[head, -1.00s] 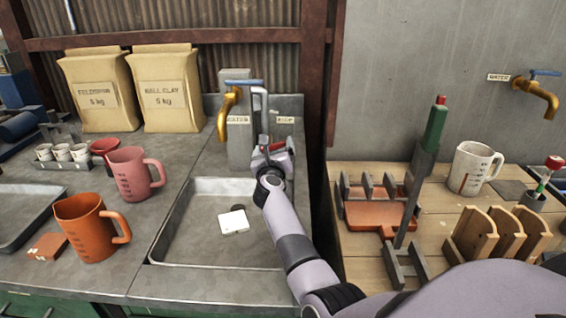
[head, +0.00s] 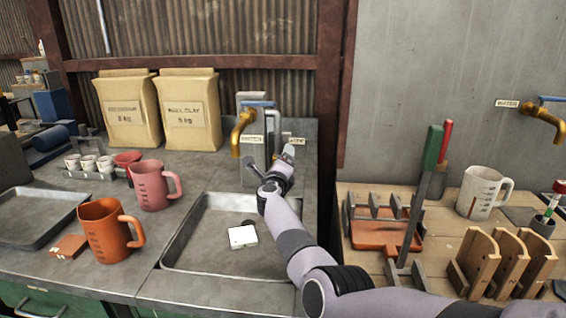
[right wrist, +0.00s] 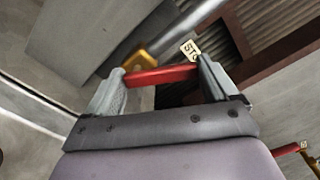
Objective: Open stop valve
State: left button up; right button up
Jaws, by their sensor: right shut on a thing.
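The stop valve's red handle (right wrist: 160,76) lies between the two fingers of my right gripper (right wrist: 163,84) in the right wrist view. The gripper is shut on it. A cream label reading "STO" (right wrist: 190,48), partly cut off, is just beyond the handle. In the head view my right gripper (head: 287,154) is at the grey post behind the sink, right under the stop label (head: 296,141). The handle is hidden there by the gripper. A brass tap (head: 242,130) with a blue lever stands just left of it. My left gripper is not in view.
The sink basin (head: 172,240) below holds a white block (head: 242,237). An orange jug (head: 108,232) and a pink jug (head: 151,186) stand left of it. A wooden bench with a rack and a white jug (head: 481,192) is at right, beside my forearm.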

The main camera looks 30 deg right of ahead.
jog(key=n, duration=0.3)
jog(key=n+p, duration=0.1)
jog(key=n, duration=0.1)
jog(key=shift+w+a+r, duration=0.25)
jog(key=shift+w+a, duration=0.15)
dwell(0.3)
jog(key=o, duration=1.3)
jog(key=shift+a, duration=0.15)
jog(key=shift+p+v, duration=1.95)
jog(key=shift+v, duration=1.5)
